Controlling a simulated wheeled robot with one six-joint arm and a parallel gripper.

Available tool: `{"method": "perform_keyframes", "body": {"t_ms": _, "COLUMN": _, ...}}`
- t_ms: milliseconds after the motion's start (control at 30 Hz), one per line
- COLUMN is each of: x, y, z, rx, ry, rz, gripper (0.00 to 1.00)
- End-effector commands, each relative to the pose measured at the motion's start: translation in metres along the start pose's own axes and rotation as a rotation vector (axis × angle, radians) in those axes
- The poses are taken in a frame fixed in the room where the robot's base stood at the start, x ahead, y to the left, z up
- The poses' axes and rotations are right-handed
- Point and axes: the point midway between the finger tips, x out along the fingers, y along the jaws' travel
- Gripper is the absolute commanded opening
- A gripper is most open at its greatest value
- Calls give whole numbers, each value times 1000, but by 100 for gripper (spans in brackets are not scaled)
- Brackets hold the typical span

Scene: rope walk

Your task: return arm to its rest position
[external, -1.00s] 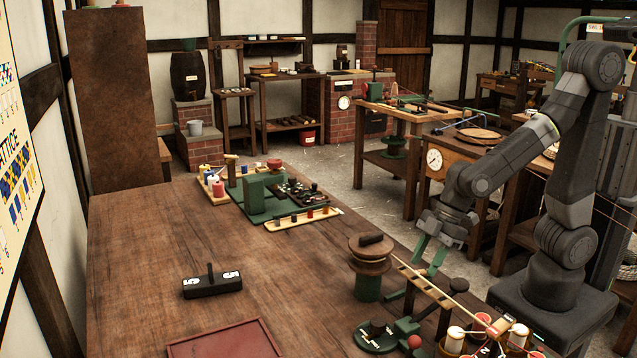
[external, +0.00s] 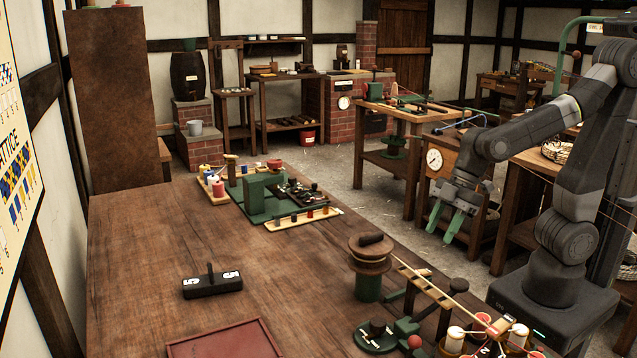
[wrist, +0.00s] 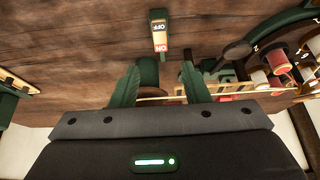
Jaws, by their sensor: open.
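My gripper (external: 444,222) hangs off the right edge of the wooden table (external: 150,260) in the external view, fingers pointing down. Its two green fingers are apart with nothing between them. In the wrist view my gripper (wrist: 167,80) shows both green fingers spread over the table edge, with a spool partly hidden behind the left one. My arm is bent, with its forearm reaching left from the elbow at the upper right.
A green-based spool (external: 368,284) stands near the table's right edge, beside a wooden rack with a long stick (external: 440,287). A black block with a handle (external: 212,284) and a red tray (external: 225,342) lie on the table.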

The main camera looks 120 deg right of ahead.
Motion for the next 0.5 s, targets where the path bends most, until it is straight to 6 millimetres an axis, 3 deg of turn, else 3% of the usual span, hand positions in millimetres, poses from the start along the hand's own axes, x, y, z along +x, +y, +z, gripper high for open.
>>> {"method": "perform_keyframes", "body": {"t_ms": 500, "x": 82, "y": 0, "z": 1, "rx": 1, "ry": -3, "rz": -2, "gripper": 42}}
